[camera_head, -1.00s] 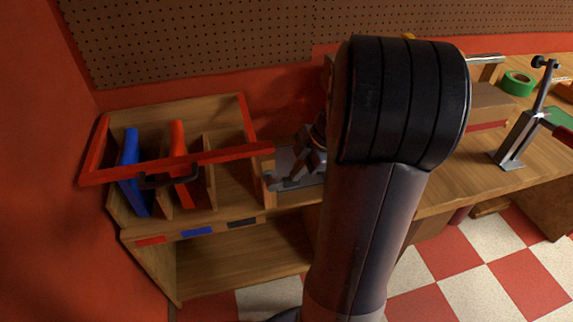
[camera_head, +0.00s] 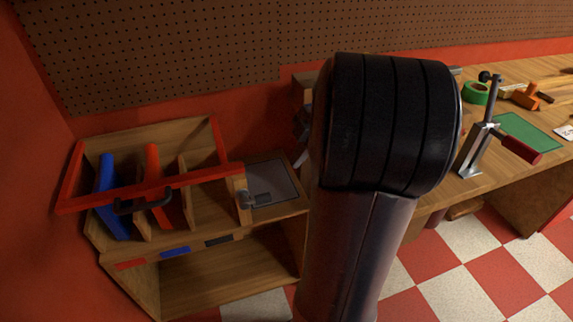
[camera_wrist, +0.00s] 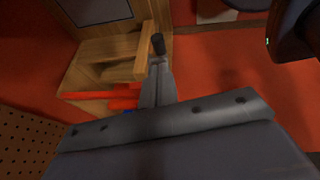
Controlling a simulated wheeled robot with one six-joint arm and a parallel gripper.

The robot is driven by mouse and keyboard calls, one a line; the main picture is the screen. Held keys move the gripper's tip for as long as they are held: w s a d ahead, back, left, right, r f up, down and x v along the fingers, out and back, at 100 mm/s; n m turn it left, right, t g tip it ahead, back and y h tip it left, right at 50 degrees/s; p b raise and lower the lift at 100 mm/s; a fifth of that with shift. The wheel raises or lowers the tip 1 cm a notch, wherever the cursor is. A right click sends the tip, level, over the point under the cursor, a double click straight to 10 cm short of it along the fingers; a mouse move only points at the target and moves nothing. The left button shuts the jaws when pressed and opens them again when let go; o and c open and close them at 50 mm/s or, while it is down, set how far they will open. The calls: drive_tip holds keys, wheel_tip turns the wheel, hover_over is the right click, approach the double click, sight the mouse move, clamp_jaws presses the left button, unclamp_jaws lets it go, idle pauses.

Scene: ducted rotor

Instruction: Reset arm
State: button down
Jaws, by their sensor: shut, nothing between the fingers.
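My arm (camera_head: 385,130) stands large in the middle of the head view. It hides most of my gripper; only a grey part shows at the arm's left edge. In the wrist view my gripper (camera_wrist: 158,75) is shut and empty, with its grey fingers together. It appears raised above the wooden cabinet (camera_head: 205,270), apart from it as far as I can tell.
The cabinet has a red frame (camera_head: 70,187) with a black handle, plus blue (camera_head: 108,190) and red (camera_head: 153,178) panels in slots. A grey plate (camera_head: 275,180) lies right of them. The workbench (camera_head: 440,185) holds a clamp stand (camera_head: 478,145), green tape (camera_head: 476,92) and a green mat (camera_head: 530,133).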

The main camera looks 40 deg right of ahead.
drive_tip(key=shift+s+d+r, duration=0.1)
drive_tip(key=shift+r, duration=0.1)
